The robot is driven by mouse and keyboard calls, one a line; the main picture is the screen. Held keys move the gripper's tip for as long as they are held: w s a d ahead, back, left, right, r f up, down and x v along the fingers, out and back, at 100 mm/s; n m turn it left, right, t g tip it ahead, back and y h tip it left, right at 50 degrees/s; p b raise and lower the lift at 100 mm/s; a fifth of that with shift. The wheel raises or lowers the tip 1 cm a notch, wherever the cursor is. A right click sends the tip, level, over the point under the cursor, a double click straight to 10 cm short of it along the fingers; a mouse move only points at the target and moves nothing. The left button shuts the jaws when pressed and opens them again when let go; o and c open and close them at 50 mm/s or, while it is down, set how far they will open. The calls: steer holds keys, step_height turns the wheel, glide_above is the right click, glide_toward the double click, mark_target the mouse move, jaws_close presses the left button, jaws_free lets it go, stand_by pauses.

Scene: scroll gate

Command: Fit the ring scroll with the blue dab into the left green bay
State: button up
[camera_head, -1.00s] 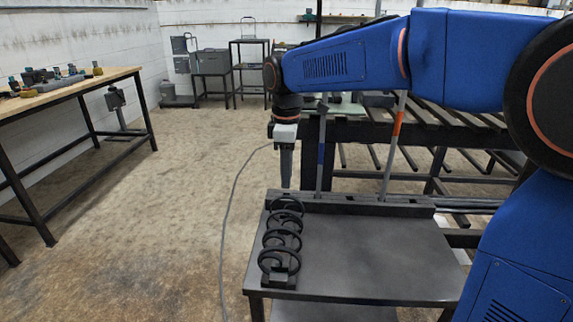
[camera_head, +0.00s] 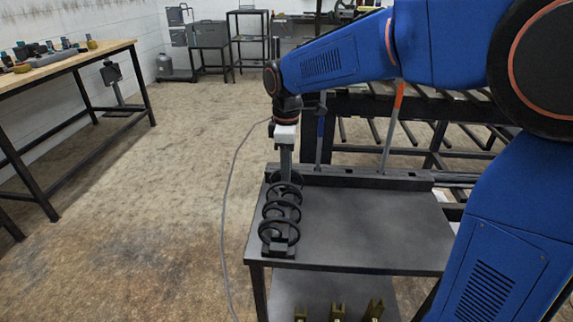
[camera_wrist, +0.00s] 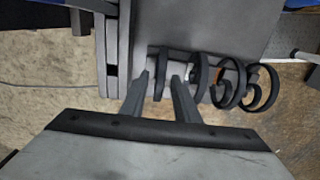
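Several black ring scrolls stand in a row in a dark rack at the left of the cart top; the middle one (camera_head: 281,211) and nearest one (camera_head: 272,243) show clearly. My gripper (camera_head: 287,180) points down at the far end of the row. In the wrist view its two fingers (camera_wrist: 160,76) are spread, with the farthest ring scroll (camera_wrist: 160,60), seen edge-on, between them; I cannot tell whether they touch it. No blue dab shows on any ring. Olive-green bays stand at the bottom edge: left (camera_head: 300,315), middle (camera_head: 337,313), right (camera_head: 375,310), partly cut off.
The dark cart top (camera_head: 365,225) is bare right of the rings. At its back edge stand a rod with a blue band (camera_head: 320,125) and one with an orange band (camera_head: 399,97). A workbench (camera_head: 60,65) is at the left, with open floor between.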

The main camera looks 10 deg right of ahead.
steer(key=shift+c, duration=0.3)
jaws_close()
steer(key=shift+r, duration=1.55)
step_height(320, 180, up, 9)
stand_by(0.9)
